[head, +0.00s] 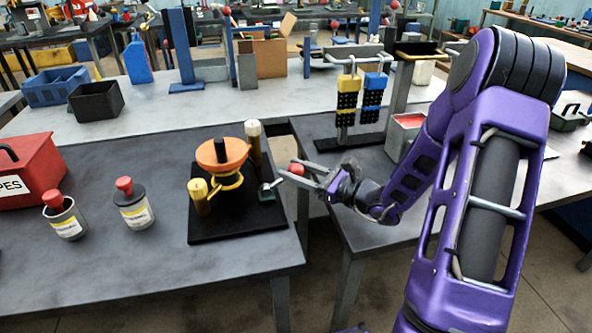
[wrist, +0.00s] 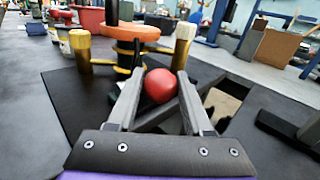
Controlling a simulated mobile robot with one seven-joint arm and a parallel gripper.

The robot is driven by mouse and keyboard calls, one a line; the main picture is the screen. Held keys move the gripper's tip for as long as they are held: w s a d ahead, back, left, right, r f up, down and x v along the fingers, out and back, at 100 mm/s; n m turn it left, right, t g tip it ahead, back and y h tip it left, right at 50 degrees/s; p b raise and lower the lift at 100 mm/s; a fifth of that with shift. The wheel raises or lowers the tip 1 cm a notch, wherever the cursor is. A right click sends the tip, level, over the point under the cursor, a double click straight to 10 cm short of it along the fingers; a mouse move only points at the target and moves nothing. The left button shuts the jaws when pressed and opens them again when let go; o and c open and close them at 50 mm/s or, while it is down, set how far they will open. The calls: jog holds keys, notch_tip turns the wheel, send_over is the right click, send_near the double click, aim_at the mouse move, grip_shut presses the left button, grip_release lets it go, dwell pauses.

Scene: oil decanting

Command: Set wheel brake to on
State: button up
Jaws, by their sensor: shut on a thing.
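A red ball knob (head: 297,169) is at the right edge of a black base plate (head: 235,222) on the dark table. My gripper (head: 291,174) reaches in from the right, its fingers closed on the knob. In the wrist view the red knob (wrist: 160,86) sits between the two grey fingers (wrist: 158,92). A small grey lever piece (head: 268,186) lies on the plate beside it; its link to the knob is unclear. An orange bowl-like wheel (head: 221,152) stands above a yellow ring (head: 228,181) on the plate. The brake's setting cannot be read.
A short yellow cylinder (head: 198,195) and a taller cream-topped one (head: 253,142) stand by the wheel. Two red-capped containers (head: 133,205) (head: 65,218) and a red box (head: 28,172) are at left. A gap separates this table from the right one, which bears a stand with hanging yellow (head: 347,92) and blue items.

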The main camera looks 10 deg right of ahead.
aim_at(274, 183)
grip_shut()
jog(key=shift+d, duration=0.1)
dwell(0.8)
jog(key=shift+a+r+n+g+h+p, duration=0.3)
jog(key=shift+r+n+p, duration=0.15)
jog(key=shift+p, duration=0.15)
jog(key=shift+a+r+n+g+h+p, duration=0.5)
jog(key=shift+a+r+n+h, duration=0.1)
jog(key=shift+r+n+h, duration=0.1)
jog(key=shift+a+r+n+g+h, duration=0.35)
jog(key=shift+a+n+h, duration=0.3)
jog(key=shift+a+h, duration=0.15)
jog(key=shift+a+r+n+g+h+b, duration=0.2)
jog(key=shift+a+n+h+b, duration=0.2)
jog(key=shift+a+h+b, duration=0.15)
jog(key=shift+a+r+n+g+h+b, duration=0.2)
jog(key=shift+a+n+h+b, duration=0.2)
jog(key=shift+a+h+b, duration=0.15)
